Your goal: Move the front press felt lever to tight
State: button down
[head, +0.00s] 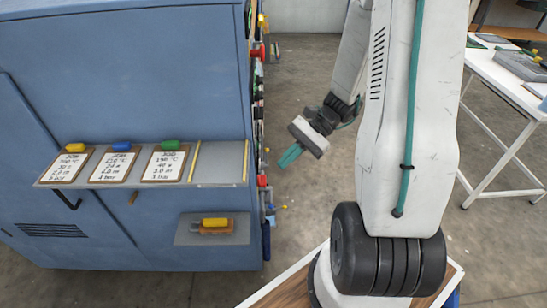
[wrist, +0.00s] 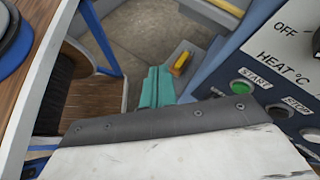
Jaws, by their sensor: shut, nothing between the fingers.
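My gripper (head: 290,155) has teal fingers, shut and empty, pointing down and left in the head view. It is in the air to the right of the blue press (head: 130,110), apart from its control side. The fingers (wrist: 155,87) also show at the middle of the wrist view. The control side is seen almost edge-on in the head view, with red parts (head: 263,181) and small fittings (head: 270,209) sticking out. I cannot tell which of these is the front press felt lever, nor its position. The wrist view shows no lever that I can identify.
The wrist view shows a panel with a green START button (wrist: 241,87) and heat markings close on the right. A shelf (head: 184,236) on the press holds a yellow-handled tool (head: 216,223). A white table (head: 510,78) stands right. Floor between is clear.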

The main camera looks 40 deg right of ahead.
jog(key=w+d+f+m+t+h, duration=0.3)
jog(key=d+f+m+t, duration=0.3)
jog(key=d+f+m, duration=0.2)
jog(key=w+d+f+m+t+h, duration=0.3)
jog(key=w+d+f+m+t, duration=0.2)
jog(key=f, duration=0.7)
jog(key=d+m+t, duration=0.2)
jog(key=d+m, duration=0.1)
jog(key=shift+w+d+m, duration=0.35)
jog(key=shift+d+m, duration=0.05)
jog(key=shift+f, duration=0.1)
jog(key=r+x, duration=0.1)
jog(key=x, duration=1.2)
jog(key=shift+w+a+f, duration=0.15)
jog(key=shift+w+a, duration=0.1)
jog(key=shift+w, duration=0.25)
